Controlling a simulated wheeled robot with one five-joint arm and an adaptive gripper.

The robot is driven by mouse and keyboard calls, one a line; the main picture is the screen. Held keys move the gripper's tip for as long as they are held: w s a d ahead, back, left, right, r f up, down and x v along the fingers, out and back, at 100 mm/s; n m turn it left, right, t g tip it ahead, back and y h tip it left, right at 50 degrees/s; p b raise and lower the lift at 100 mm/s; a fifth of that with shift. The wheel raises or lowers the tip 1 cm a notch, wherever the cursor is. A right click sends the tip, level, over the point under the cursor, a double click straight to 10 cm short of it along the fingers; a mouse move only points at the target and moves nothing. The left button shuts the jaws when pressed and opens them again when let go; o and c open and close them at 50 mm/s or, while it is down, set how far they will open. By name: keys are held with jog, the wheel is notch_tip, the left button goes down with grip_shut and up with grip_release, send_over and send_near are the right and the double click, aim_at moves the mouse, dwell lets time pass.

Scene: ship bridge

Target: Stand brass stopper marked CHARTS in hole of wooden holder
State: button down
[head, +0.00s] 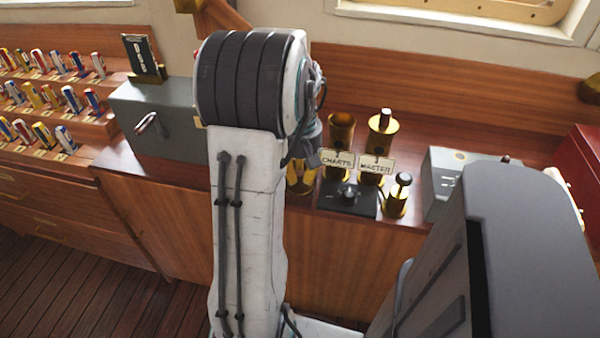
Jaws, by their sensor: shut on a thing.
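My gripper (314,157) shows only in part, just right of my white arm, which hides most of it. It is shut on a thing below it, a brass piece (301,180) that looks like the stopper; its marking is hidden. Right of it stands a brass pipe with an open top (342,128), behind a plate reading CHARTS (337,162). Another brass pipe carries a stopper with a dark knob (383,123), by a plate reading MASTER (376,167). I cannot make out the wooden holder or its hole.
A small brass piece with a black knob (398,195) and a black box with a knob (348,197) stand near the desk's front edge. A grey box (442,182) is to the right, a larger grey case (160,120) to the left. Racks of small flags (50,95) fill the far left.

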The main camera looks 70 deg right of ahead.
jog(key=c, duration=1.2)
grip_release()
notch_tip(320, 180, up, 12)
jog(key=shift+r, duration=0.1)
